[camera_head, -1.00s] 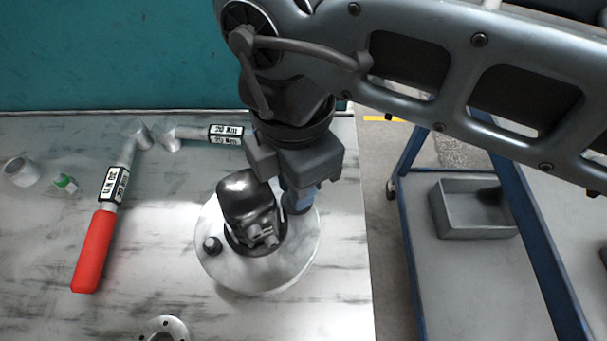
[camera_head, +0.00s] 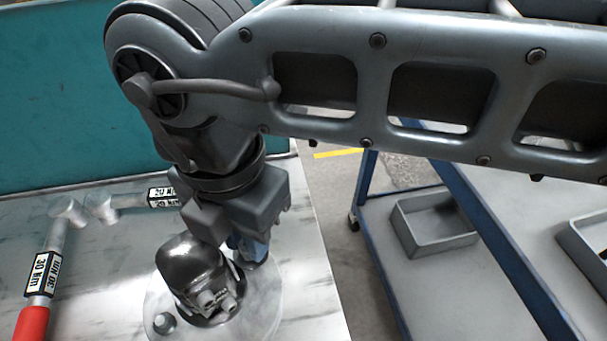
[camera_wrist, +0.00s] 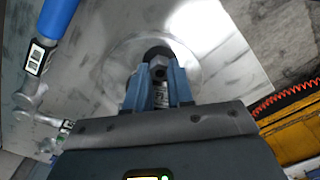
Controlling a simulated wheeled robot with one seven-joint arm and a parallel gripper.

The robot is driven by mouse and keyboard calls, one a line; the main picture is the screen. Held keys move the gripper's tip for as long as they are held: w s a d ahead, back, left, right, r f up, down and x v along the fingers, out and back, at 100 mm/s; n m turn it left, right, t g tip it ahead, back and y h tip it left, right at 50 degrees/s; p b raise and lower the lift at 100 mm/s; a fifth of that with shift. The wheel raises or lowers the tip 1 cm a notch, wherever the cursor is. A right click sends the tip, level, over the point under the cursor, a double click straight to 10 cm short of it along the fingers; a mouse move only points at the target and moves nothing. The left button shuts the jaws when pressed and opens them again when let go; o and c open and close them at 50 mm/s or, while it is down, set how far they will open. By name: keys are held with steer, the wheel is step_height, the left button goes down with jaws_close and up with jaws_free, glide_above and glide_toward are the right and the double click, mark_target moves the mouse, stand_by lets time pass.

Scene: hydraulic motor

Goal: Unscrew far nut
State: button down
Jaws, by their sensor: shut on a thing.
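The dark, glossy hydraulic motor (camera_head: 190,265) stands on a round pale metal plate (camera_head: 262,305) on the table. A dark near nut (camera_head: 165,323) sits on the plate's front left side. My gripper (camera_head: 250,256) points down at the motor's far right side, low over the plate. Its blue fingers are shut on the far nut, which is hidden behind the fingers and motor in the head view. In the wrist view, my gripper (camera_wrist: 156,92) has its blue fingers on both sides of dark and grey parts, and the nut cannot be made out clearly.
A red-handled torque wrench (camera_head: 32,322) lies at left. Another wrench (camera_head: 105,207) lies behind it, partly hidden by my arm; a blue handle (camera_wrist: 58,16) shows in the wrist view. Right of the table edge stands a blue-framed cart with a grey tray (camera_head: 435,240).

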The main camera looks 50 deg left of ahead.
steer(key=shift+r+p, duration=0.7)
steer(key=shift+r, duration=1.3)
steer(key=shift+r, duration=0.1)
